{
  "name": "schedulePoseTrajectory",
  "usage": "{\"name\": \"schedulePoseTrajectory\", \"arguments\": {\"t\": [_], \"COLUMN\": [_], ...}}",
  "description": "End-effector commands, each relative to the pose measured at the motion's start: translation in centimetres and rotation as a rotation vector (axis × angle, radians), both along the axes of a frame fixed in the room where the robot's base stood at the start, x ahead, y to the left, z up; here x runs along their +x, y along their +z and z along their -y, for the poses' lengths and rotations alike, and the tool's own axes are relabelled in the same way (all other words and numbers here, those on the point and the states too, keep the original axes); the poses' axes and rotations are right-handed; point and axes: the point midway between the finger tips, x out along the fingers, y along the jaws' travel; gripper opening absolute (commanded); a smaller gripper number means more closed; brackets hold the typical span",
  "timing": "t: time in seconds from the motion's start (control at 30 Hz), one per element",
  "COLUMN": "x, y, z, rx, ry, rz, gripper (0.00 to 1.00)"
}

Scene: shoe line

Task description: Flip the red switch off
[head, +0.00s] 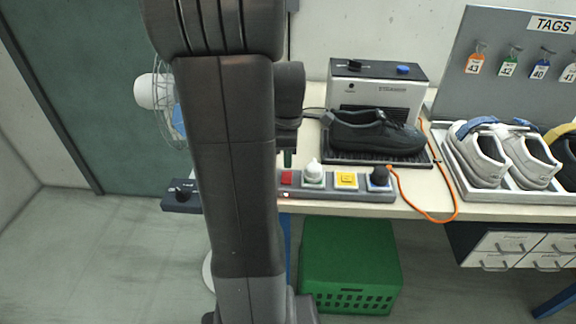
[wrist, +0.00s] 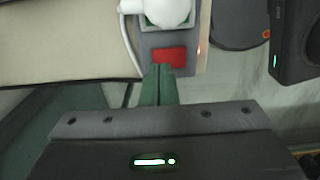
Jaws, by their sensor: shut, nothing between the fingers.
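The red switch (head: 287,178) sits at the left end of a grey power strip (head: 330,194) along the table's front edge. The switch also shows in the wrist view (wrist: 170,57). A small light glows on the strip beside the switch. My gripper (head: 288,158) is shut, with its green fingers together and empty. In the wrist view the fingertips (wrist: 158,70) are right at the switch's near edge. I cannot tell whether they touch it. My arm hides part of the table to the left of the switch in the head view.
A dark shoe (head: 370,133) stands behind on a mat before a grey machine (head: 376,94). A green crate (head: 350,255) stands below.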

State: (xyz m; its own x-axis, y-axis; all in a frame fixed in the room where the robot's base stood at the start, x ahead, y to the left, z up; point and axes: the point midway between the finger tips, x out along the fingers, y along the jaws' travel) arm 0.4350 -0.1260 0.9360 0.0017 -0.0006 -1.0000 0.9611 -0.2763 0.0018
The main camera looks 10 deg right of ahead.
Motion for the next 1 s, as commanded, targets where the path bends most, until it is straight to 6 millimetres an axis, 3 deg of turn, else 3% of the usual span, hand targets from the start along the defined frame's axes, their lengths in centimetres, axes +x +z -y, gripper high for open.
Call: {"name": "schedulePoseTrajectory", "arguments": {"t": [0.23, 1.0], "x": [0.0, 0.1], "y": [-2.5, -3.0], "z": [0.0, 0.0], "rx": [0.0, 0.01], "ry": [0.0, 0.0], "rz": [0.0, -0.036], "gripper": [0.0, 0.0]}}
